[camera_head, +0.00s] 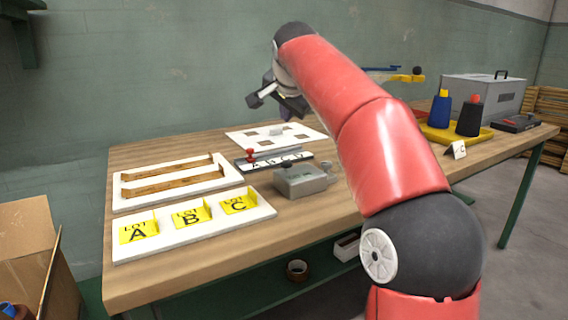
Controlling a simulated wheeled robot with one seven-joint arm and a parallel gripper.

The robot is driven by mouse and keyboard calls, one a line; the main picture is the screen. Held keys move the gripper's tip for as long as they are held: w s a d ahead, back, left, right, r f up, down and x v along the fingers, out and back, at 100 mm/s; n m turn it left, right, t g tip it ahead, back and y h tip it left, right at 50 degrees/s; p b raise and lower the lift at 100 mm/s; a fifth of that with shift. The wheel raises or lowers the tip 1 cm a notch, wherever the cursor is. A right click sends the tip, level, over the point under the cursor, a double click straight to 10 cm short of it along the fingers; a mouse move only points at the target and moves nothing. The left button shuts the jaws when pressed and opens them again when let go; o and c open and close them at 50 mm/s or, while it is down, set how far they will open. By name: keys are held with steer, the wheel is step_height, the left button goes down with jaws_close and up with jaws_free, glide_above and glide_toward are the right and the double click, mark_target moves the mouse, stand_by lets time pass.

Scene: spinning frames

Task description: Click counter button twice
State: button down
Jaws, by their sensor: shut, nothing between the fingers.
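A grey metal box-like device (302,181), which looks like the counter, stands on the wooden table near its middle. A small dark knob shows on its top at the left, and a light upright part at its right end; I cannot tell which is the button. My red arm reaches over the table from the right. My gripper (278,103) is at its far end, high above the table and apart from the counter. It is shut and empty; its fingertips are small and partly hidden by my arm.
A white board with yellow LOT A, B, C labels (153,244) lies in front left. Behind it are a slotted white tray (122,192), a lettered strip with a red-handled stamp (250,158), and a white board (240,139). Bottles (440,108) and a grey toolbox (490,95) stand right.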

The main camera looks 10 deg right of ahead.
mark_target(286, 164)
steer(key=shift+f+b, duration=2.45)
steer(key=shift+f, duration=1.95)
steer(key=shift+f, duration=0.4)
steer(key=shift+f+b, duration=0.65)
steer(key=shift+b, duration=0.1)
steer(key=shift+r+p, duration=1.05)
step_height(286, 164, up, 5)
steer(key=p, duration=0.4)
steer(key=shift+r, duration=0.1)
